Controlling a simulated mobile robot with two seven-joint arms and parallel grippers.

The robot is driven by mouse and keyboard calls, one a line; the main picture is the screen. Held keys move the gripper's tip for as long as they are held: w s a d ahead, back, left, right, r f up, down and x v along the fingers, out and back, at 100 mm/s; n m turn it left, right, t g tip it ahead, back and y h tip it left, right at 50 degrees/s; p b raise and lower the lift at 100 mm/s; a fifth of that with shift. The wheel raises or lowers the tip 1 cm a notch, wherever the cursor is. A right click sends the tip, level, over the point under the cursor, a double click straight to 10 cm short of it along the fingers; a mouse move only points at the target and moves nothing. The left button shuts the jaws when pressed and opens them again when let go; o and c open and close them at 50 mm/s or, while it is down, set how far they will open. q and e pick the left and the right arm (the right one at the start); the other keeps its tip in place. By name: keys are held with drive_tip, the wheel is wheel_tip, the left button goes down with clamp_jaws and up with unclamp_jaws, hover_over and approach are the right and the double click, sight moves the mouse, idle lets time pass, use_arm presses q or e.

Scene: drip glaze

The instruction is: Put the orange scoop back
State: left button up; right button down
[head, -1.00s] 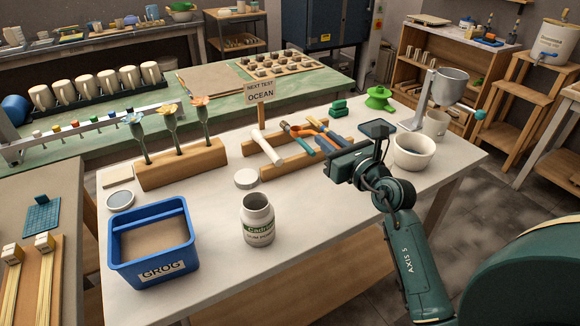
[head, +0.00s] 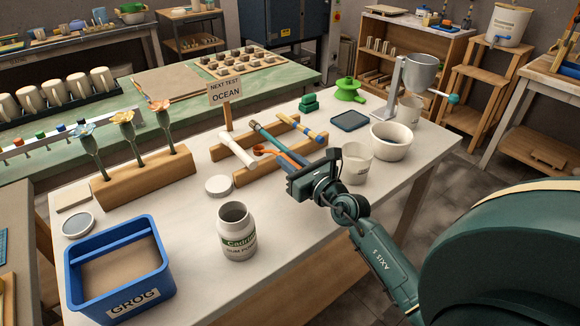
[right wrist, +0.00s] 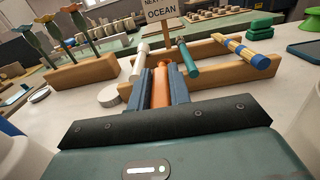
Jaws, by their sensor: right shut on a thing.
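The orange scoop (head: 259,150) shows at the wooden tool rack (head: 245,177), between a white-headed tool (head: 240,147) and a teal-handled tool (head: 278,143). My right gripper (head: 292,166) is at the rack's near side, shut on the scoop's orange handle. In the right wrist view, the orange handle (right wrist: 162,87) lies between the two blue-grey fingers, pointing at the rack. The fingers hide part of it, and I cannot tell whether the scoop rests on the rails. My left gripper is not in view.
A blue-and-yellow tool (head: 300,127) lies on the rack's right part. A white cup (head: 357,163) and white bowl (head: 391,140) stand close right of my gripper. A labelled jar (head: 237,232) and blue grog bin (head: 118,268) stand at the front. The table between jar and gripper is clear.

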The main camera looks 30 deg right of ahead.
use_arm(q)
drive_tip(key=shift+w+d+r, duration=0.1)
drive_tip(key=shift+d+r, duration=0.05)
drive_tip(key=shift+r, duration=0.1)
use_arm(e)
drive_tip(key=shift+f, duration=0.3)
drive_tip(key=shift+f, duration=0.3)
drive_tip(key=c, duration=1.3)
unclamp_jaws()
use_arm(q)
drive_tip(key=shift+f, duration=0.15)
use_arm(e)
drive_tip(key=shift+r, duration=0.15)
drive_tip(key=shift+r, duration=0.35)
drive_tip(key=s, duration=0.3)
drive_tip(key=s+b, duration=0.1)
drive_tip(key=s, duration=0.3)
drive_tip(key=s+d, duration=0.1)
drive_tip(key=s, duration=0.2)
drive_tip(key=shift+s+f, duration=0.25)
drive_tip(key=shift+s, duration=0.05)
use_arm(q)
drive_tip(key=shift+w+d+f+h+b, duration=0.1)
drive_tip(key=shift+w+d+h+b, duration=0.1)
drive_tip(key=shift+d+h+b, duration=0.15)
use_arm(e)
drive_tip(key=shift+s+r, duration=0.15)
drive_tip(key=shift+s, duration=0.5)
